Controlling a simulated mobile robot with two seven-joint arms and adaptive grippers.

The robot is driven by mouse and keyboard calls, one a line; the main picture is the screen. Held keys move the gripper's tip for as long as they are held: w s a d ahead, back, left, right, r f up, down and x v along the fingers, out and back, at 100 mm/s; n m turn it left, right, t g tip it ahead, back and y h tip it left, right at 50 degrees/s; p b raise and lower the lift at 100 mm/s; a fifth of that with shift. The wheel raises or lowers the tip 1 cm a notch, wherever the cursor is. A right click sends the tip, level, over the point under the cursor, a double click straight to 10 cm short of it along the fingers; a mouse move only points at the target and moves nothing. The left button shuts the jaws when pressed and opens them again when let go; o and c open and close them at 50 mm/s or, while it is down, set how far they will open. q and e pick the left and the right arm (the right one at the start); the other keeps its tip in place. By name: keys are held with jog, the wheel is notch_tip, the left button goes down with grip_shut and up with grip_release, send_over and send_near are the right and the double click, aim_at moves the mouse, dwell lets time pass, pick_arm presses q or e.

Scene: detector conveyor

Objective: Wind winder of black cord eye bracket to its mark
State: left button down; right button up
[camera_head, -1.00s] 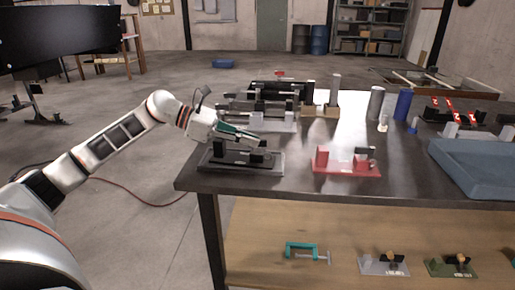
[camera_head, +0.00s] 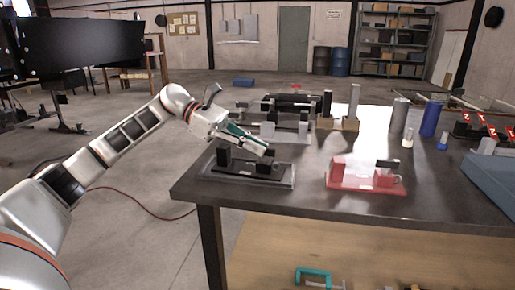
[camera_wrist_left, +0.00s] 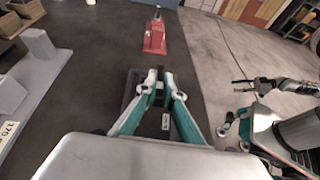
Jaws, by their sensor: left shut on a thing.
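The black cord eye bracket (camera_head: 240,173) has a dark base and two upright blocks, and sits near the table's left front corner. My left gripper (camera_head: 264,149) reaches over it from the left, its fingertips at the right-hand block. In the left wrist view the teal-and-white fingers (camera_wrist_left: 160,87) are closed together over the black bracket (camera_wrist_left: 132,88). They are shut on its winder, which they mostly hide. The mark cannot be made out. Part of my other arm, with teal pieces (camera_wrist_left: 245,118), shows at the right of the wrist view; its finger state is unclear.
A red bracket (camera_head: 362,182) stands to the right on the table (camera_head: 310,205). Grey brackets (camera_head: 283,134) stand behind the black one. Cylinders (camera_head: 398,116) and a blue tray (camera_head: 490,180) are farther right. A teal clamp (camera_head: 313,272) lies on the lower shelf.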

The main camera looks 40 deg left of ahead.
pick_arm(q)
jog(key=shift+f, duration=0.45)
jog(key=c, duration=2.2)
grip_release()
jog(key=shift+r, duration=0.15)
jog(key=shift+r, duration=0.1)
jog(key=v, duration=1.2)
jog(key=shift+w, duration=0.1)
